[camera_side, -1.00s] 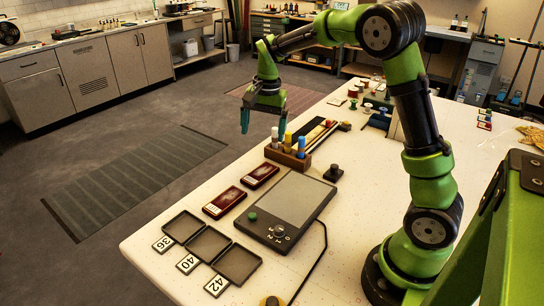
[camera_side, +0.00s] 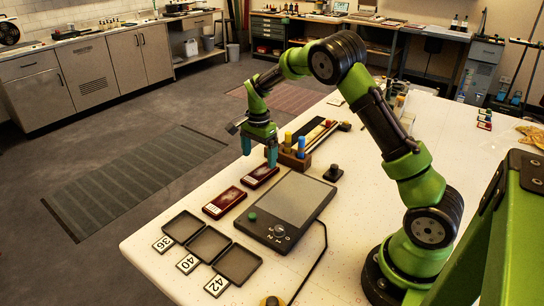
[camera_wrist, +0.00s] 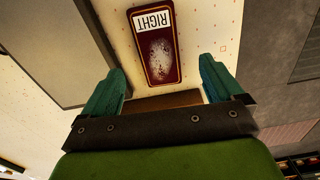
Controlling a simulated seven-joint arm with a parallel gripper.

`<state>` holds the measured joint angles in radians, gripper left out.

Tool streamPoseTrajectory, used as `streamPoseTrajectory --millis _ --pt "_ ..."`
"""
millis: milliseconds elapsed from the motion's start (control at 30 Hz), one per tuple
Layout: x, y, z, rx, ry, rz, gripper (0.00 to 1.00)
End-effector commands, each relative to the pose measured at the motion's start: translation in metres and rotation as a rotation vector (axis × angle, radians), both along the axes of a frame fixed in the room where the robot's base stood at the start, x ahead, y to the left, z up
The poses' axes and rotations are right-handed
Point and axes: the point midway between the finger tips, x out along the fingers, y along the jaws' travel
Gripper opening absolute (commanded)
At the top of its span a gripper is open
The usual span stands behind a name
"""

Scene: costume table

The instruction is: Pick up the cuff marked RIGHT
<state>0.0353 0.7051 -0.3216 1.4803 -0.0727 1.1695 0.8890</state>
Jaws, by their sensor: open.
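The cuff marked RIGHT (camera_wrist: 154,48) is dark red with a light border, a speckled pale middle and a white label. In the wrist view it lies flat at the top, past my fingertips. It appears to be the farther of two dark red cuffs in the side view (camera_side: 261,176), beside the marker holder. The nearer cuff (camera_side: 224,202) has a label too small to read. My gripper (camera_side: 259,152) points down with its teal fingers apart, above and slightly behind the farther cuff. In the wrist view my gripper (camera_wrist: 161,82) has nothing between its fingers.
A wooden holder with markers (camera_side: 293,158) stands close to the right of my fingers. A grey tablet device (camera_side: 290,208) lies right of the cuffs. Several dark trays (camera_side: 209,244) with number cards lie at the near left. The table's left edge is close to the cuffs.

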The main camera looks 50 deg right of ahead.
Motion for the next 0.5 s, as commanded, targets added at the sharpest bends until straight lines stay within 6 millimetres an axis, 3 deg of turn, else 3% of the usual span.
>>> streamPoseTrajectory --millis 500 --pt "-0.003 0.000 -0.055 0.000 0.001 0.000 0.94"
